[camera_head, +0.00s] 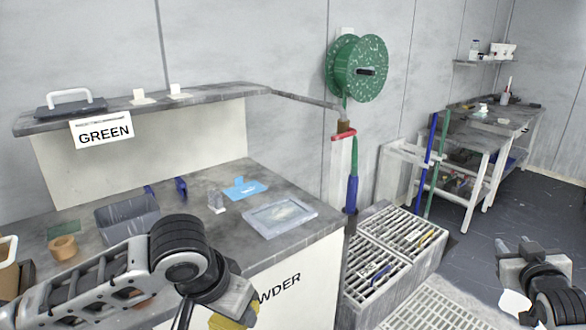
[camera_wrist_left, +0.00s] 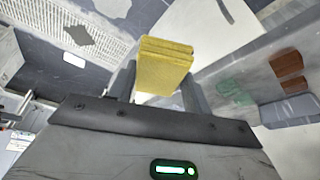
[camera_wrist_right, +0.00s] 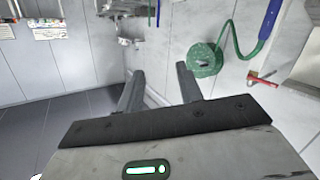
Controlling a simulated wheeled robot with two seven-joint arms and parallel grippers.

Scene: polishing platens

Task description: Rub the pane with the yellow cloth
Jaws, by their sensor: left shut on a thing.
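The pane (camera_head: 279,216) looks like a pale, smeared sheet in a grey frame. It lies flat on the grey worktop near its front right corner. The yellow cloth (camera_wrist_left: 164,66) is a folded, thick pad. My left gripper (camera_wrist_left: 162,82) is shut on it, with a finger on each side. In the head view a bit of the yellow cloth (camera_head: 232,319) shows below my left wrist, in front of the worktop and apart from the pane. My left fingertips are mostly hidden there. My right gripper (camera_head: 516,246) is at the lower right, open and empty in the right wrist view (camera_wrist_right: 160,82).
A raised shelf (camera_head: 215,95) runs behind. Grated basins (camera_head: 395,250) stand right of the worktop.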

